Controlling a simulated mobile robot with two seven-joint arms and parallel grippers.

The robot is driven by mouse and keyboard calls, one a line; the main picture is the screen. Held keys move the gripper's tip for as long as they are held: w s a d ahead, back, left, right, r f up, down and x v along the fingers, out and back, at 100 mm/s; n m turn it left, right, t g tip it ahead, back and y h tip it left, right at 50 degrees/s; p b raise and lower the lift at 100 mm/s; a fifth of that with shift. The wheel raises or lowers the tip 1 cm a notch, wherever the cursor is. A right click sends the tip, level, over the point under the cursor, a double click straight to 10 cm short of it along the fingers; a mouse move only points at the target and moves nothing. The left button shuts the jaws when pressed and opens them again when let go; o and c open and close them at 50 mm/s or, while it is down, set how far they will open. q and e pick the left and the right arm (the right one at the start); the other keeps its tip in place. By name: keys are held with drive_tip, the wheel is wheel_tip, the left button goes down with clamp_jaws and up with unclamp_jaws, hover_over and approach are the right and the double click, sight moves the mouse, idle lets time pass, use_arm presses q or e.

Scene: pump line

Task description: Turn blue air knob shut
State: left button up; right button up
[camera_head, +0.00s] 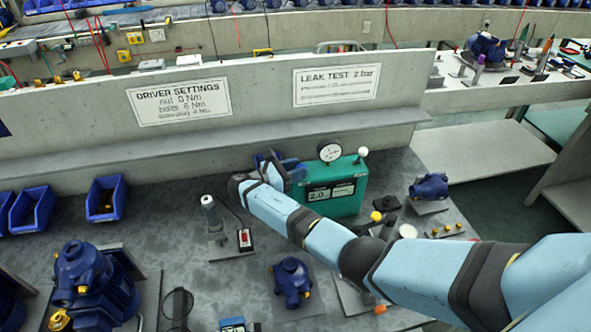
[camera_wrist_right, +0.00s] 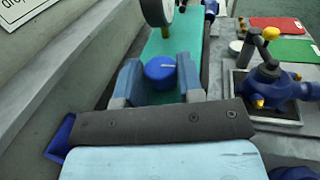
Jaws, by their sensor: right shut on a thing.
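The blue air knob (camera_wrist_right: 160,70) is round, with a pale line on its top, and sits on the teal leak test box (camera_wrist_right: 165,46). My right gripper (camera_wrist_right: 159,78) is shut on the knob, one finger on each side. In the head view the box (camera_head: 345,200) stands on the bench against the low wall. My right gripper (camera_head: 284,164) reaches its left end there, and the arm hides the knob. My left gripper is not in view.
A round gauge (camera_head: 330,152) and a white-tipped lever (camera_head: 363,153) stand up from the box. A blue pump part (camera_head: 291,280) and a grey tool in a stand (camera_head: 211,215) are near my arm. Blue bins (camera_head: 106,198) stand at the left.

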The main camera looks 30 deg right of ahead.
drive_tip(key=o, duration=0.9)
drive_tip(key=shift+r, duration=0.1)
wheel_tip(320, 180, up, 20)
drive_tip(key=shift+d+f+p, duration=0.1)
drive_tip(key=shift+p, duration=0.55)
